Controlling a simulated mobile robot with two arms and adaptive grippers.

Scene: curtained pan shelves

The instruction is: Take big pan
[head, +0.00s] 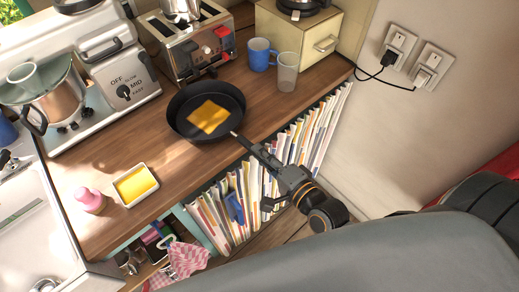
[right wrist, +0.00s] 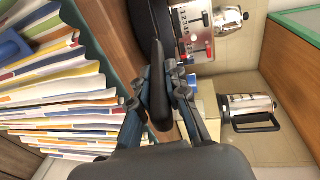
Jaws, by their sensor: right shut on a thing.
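The big black pan (head: 180,119) is at the counter's front edge in the head view, with a flat orange-yellow square (head: 208,116) inside it. Its handle points toward the lower right, over the edge. My right gripper (head: 256,149) is shut on this handle. In the right wrist view the dark handle (right wrist: 158,108) lies between the two fingers of my right gripper (right wrist: 162,80), and part of the dark pan shows beyond. I cannot tell whether the pan touches the counter or is slightly raised. My left gripper is not in view.
A blue mug (head: 259,54) and a grey cup (head: 287,72) stand right of the pan, the toaster (head: 192,45) behind it.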

